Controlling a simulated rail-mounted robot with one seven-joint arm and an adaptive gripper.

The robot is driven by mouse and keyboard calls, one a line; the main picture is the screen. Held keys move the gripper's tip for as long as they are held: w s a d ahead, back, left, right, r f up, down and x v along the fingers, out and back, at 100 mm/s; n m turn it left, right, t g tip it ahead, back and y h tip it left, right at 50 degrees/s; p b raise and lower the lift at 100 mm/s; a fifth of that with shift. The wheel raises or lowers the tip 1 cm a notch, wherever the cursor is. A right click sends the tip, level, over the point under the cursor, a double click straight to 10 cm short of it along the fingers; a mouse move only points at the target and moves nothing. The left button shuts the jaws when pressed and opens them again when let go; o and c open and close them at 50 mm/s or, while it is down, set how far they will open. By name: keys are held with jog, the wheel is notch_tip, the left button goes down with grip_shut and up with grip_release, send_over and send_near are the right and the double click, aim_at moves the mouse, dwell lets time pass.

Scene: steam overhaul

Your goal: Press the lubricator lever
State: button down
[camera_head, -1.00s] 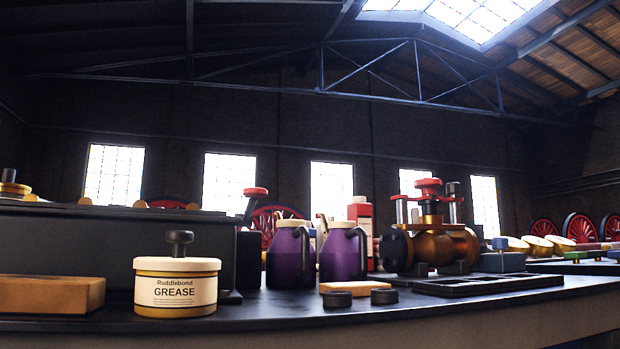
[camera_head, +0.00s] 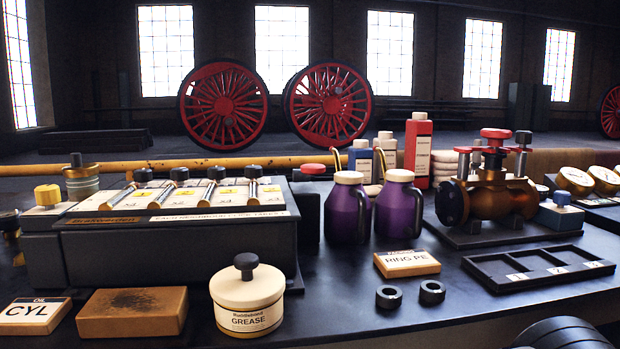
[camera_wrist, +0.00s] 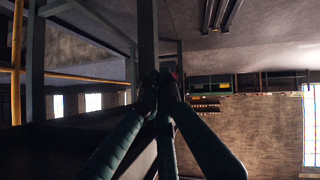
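The lubricator (camera_head: 165,235) is a long dark box at left in the head view, with a light labelled top and a row of several small black-knobbed plungers (camera_head: 180,176). A red-topped knob (camera_head: 313,169), which looks like its lever, stands at the box's right end; its stalk is mostly hidden. In the wrist view my gripper (camera_wrist: 162,88) shows dark fingers converging, tips close together, with nothing clearly held. It points at the hall's wall and roof, away from the lubricator. The gripper is not visible in the head view; a dark ribbed part of my arm shows at lower right.
A grease tin (camera_head: 248,297), a wooden block (camera_head: 134,311) and a CYL block (camera_head: 34,315) stand before the lubricator. Purple jugs (camera_head: 347,210), a brass valve (camera_head: 488,200) and a black tray (camera_head: 540,268) are to the right. Two black rings (camera_head: 389,297) lie near the front edge.

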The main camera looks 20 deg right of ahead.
jog(key=a+r+n+y+p, duration=0.25)
jog(key=r+p, duration=0.25)
jog(key=r, duration=0.7)
jog(key=a+r+n+y+p, duration=0.25)
jog(key=a+r+p, duration=0.2)
jog(key=r, duration=0.75)
jog(key=w+d+r+n+t+h+p, duration=0.15)
jog(key=w+d+r+p, duration=0.3)
jog(key=r+p, duration=0.5)
jog(key=w+d+r+t+h+p, duration=0.1)
jog(key=w+d+r+h+p, duration=0.3)
jog(key=r+p, duration=0.6)
jog(key=w+d+r+t+p, duration=0.1)
jog(key=w+d+r+p, duration=0.3)
jog(key=r+p, duration=0.55)
jog(key=w+d+r+m+g+h+p, duration=0.1)
jog(key=w+d+m+g+h+p, duration=0.2)
jog(key=w+d+m+h+p, duration=0.45)
jog(key=w+d+r+m+g+h+p, duration=0.1)
jog(key=w+d+m+g+p, duration=0.1)
jog(key=d+p, duration=0.5)
jog(key=w+d+r+m+g+h+p, duration=0.1)
jog(key=d+m+g+p, duration=0.1)
jog(key=d+p, duration=0.5)
jog(key=d, duration=0.3)
jog(key=shift+w+r, duration=0.25)
jog(key=shift+w, duration=0.15)
jog(key=shift+g, duration=0.25)
notch_tip(320, 180, down, 14)
jog(key=shift+p, duration=0.75)
